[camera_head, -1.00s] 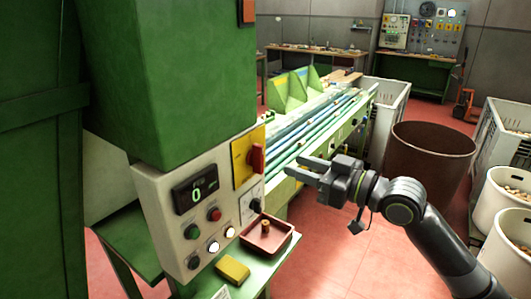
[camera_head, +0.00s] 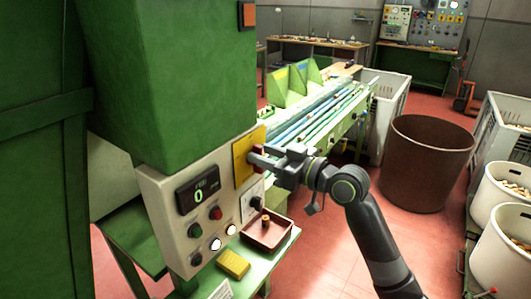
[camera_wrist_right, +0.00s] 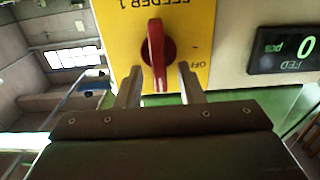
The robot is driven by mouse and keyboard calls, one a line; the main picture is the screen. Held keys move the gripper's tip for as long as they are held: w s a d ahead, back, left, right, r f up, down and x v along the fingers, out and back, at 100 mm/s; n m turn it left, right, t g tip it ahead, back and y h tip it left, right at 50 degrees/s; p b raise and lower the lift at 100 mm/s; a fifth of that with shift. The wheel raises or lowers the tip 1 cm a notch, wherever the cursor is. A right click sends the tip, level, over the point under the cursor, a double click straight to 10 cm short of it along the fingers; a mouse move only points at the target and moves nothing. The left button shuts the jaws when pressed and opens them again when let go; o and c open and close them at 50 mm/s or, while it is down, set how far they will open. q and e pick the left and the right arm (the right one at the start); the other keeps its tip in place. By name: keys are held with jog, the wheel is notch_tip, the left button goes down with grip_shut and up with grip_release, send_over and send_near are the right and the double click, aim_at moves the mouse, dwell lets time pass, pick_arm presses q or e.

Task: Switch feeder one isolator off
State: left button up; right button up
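The feeder one isolator is a red rotary handle (camera_wrist_right: 157,50) on a yellow plate (camera_wrist_right: 185,68) marked "FEEDER 1" and "OFF", with the lettering upside down in the right wrist view. The yellow plate (camera_head: 240,164) is on the right part of the white control panel in the head view, where the fingers mostly hide the handle. My right gripper (camera_head: 257,157) is at the plate. In the right wrist view its two fingers (camera_wrist_right: 160,85) are open, one on each side of the handle's end, with gaps visible. My left gripper is not in view.
The panel (camera_head: 165,205) has a green counter display (camera_head: 198,196) showing 0, several buttons and a small black knob (camera_head: 255,203). Below are a red-brown tray (camera_head: 268,232) and a yellow block (camera_head: 233,263). A brown bin (camera_head: 425,165) stands right of my arm.

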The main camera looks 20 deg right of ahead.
jog(key=shift+c, duration=0.4)
grip_shut()
jog(key=shift+s+a+f+n+b, duration=0.25)
jog(key=shift+f+n+b, duration=0.1)
jog(key=shift+n+b, duration=2.75)
jog(key=shift+s+a+f+n+b, duration=0.1)
jog(key=shift+a+f+n+b, duration=0.15)
jog(key=shift+n+b, duration=2.85)
jog(key=shift+s+a+f+n+b, duration=0.2)
jog(key=shift+f+n+b, duration=0.2)
jog(key=shift+n+b, duration=2.7)
jog(key=shift+b, duration=0.45)
